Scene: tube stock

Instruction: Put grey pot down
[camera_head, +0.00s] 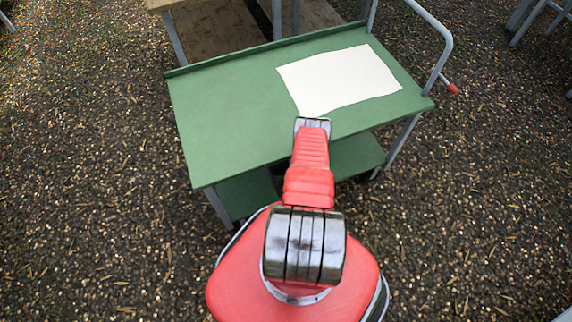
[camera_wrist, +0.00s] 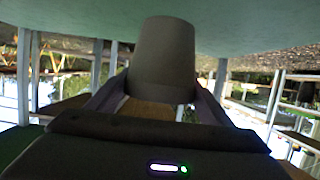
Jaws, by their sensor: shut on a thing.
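The grey pot (camera_wrist: 162,58) sits between the two fingers of my gripper (camera_wrist: 158,98), which is shut on it. The wrist view appears upside down, with the green surface along its top. The pot's narrower end overlaps that surface in the picture; I cannot tell whether it touches. In the head view my red arm reaches over the near edge of the green cart (camera_head: 225,115) and hides both the gripper and the pot.
A white sheet (camera_head: 340,78) lies on the cart's right half. The left half of the top is clear. A raised lip runs along the back edge. A grey handle (camera_head: 440,35) rises at right, and a brown-topped table (camera_head: 215,30) stands behind.

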